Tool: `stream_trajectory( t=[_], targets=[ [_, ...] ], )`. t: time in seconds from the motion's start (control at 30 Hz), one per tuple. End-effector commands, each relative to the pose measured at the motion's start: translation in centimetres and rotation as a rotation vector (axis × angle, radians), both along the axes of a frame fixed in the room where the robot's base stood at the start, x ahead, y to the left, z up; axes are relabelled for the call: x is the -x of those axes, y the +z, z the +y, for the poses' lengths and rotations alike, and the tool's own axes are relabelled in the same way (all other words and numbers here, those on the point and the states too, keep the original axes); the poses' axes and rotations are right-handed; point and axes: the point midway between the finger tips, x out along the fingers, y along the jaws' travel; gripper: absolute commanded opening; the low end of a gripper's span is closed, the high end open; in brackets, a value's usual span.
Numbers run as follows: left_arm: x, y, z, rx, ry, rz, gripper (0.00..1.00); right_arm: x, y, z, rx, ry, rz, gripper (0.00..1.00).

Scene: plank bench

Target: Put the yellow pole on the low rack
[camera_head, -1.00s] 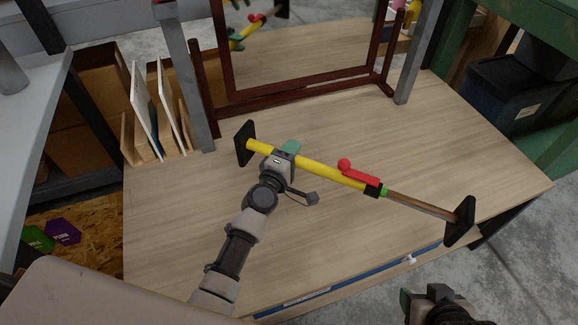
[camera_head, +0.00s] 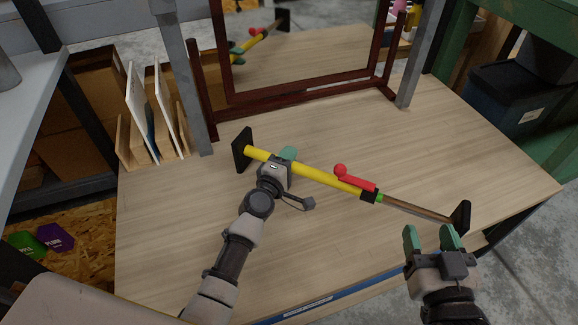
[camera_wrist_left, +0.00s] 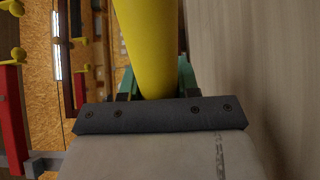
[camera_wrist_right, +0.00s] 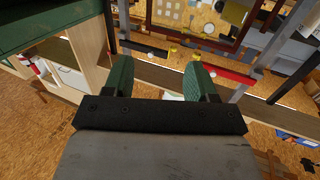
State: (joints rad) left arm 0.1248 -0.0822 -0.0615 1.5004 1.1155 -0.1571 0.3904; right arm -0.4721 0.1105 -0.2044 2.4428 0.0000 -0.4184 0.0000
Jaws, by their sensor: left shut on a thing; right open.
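The yellow pole (camera_head: 322,177) has black end pads, a red lever and a brown rod at its right part. My left gripper (camera_head: 283,160) is shut on its yellow part near the left end and holds it over the bench. The pole also fills the middle of the left wrist view (camera_wrist_left: 152,45). My right gripper (camera_head: 432,238) is open and empty, just below the pole's right end pad (camera_head: 460,217) in the head view; its green fingers are apart in the right wrist view (camera_wrist_right: 160,78). I cannot pick out the low rack for certain.
The plank bench (camera_head: 330,235) is mostly bare. A mirror in a dark red frame (camera_head: 300,94) stands at its back, reflecting the pole. Upright boards (camera_head: 142,110) stand at the left. Red bars with yellow knobs (camera_wrist_left: 12,110) show in the left wrist view.

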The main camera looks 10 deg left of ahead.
Motion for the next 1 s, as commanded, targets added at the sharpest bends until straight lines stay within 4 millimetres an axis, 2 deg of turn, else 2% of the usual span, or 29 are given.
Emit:
stream_trajectory(
  t=[0.2, 0.4, 0.97, 1.0],
  targets=[
    [0.0, -1.1, 0.0, 0.006, 0.001, -0.003, 0.0, 0.0, 2.9, 0.6, -0.063, 0.015, -0.241, 0.57],
    [0.0, -1.4, 0.0, 0.005, 0.001, -0.003, 0.0, 0.3, 4.5, 0.7, -0.095, 0.021, -0.358, 0.57],
    [0.0, -1.7, 0.0, 0.005, 0.001, -0.003, 0.0, 0.6, 5.3, 0.8, -0.113, 0.024, -0.422, 0.57],
    [0.0, -1.9, 0.0, 0.004, 0.0, 0.001, 0.37, 0.6, 5.4, 0.8, -0.114, 0.025, -0.425, 0.57]
  ],
)
